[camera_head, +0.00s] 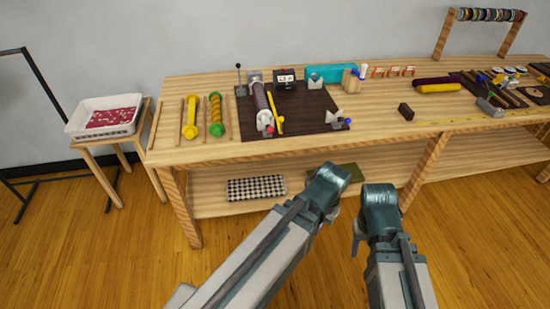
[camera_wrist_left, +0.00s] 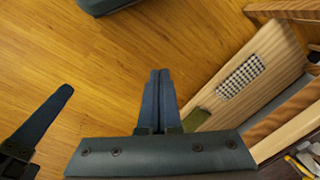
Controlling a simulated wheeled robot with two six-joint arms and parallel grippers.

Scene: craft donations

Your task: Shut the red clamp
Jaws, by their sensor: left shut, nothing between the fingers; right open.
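A dark board (camera_head: 310,108) lies on the workbench and carries several small fixtures. Neither gripper touches the fixtures.
The workbench (camera_head: 385,125) spans the view, with a lower shelf holding a checkered item (camera_head: 256,188). Yellow and green rollers lie left of the board. A dark block (camera_head: 406,112) lies to its right. A white bin (camera_head: 104,116) stands on a side table. The floor in front is clear.

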